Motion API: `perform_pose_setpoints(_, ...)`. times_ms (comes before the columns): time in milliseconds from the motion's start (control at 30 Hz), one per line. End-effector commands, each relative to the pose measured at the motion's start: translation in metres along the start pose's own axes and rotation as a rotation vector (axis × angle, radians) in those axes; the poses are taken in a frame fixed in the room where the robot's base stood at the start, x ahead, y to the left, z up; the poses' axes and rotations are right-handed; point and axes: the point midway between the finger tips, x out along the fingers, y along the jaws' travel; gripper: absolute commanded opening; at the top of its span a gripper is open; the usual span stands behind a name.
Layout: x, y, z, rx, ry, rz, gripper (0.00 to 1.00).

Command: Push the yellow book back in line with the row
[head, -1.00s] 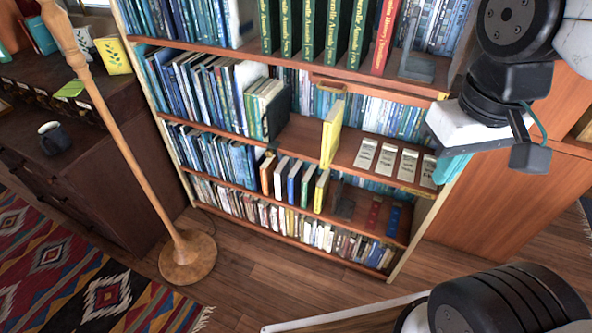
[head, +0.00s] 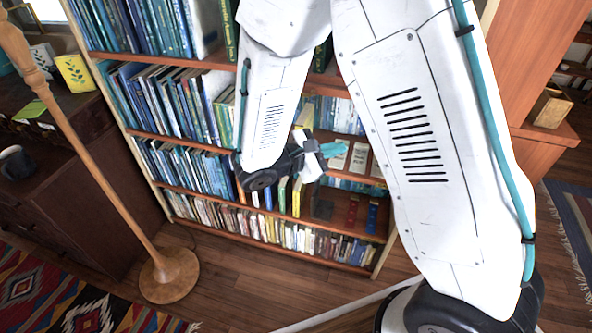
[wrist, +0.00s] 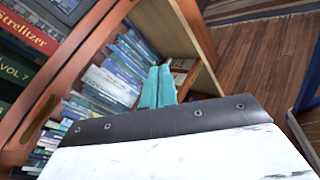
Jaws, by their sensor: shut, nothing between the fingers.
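The yellow book that stuck out from the middle shelf is hidden behind my white arm in the head view, and I cannot make it out in the wrist view. My gripper (head: 333,149) has teal fingers and is in front of that shelf, near the white-labelled items. The teal fingers (wrist: 158,88) are shut with nothing between them in the wrist view. They point toward the shelf opening, with blue books beyond them. Whether they touch anything, I cannot tell.
White-labelled items (head: 357,158) stand right of the gripper on the shelf. Blue books (head: 165,100) fill the left side. A floor lamp (head: 168,272) stands left of the bookcase. Red and blue items (head: 362,213) are on the shelf below. Wood floor (head: 235,290) is open in front.

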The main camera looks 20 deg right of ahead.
Motion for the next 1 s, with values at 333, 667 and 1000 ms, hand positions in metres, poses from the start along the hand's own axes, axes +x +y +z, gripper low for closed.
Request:
perform_pose_setpoints(333,-0.055,-0.005,-0.162,-0.349,-0.032,0.577,0.0)
perform_pose_setpoints(667,-0.077,-0.026,-0.224,-0.461,-0.007,0.792,0.0)
perform_pose_setpoints(1000,-0.036,0.012,-0.233,-0.459,-0.007,0.789,0.0)
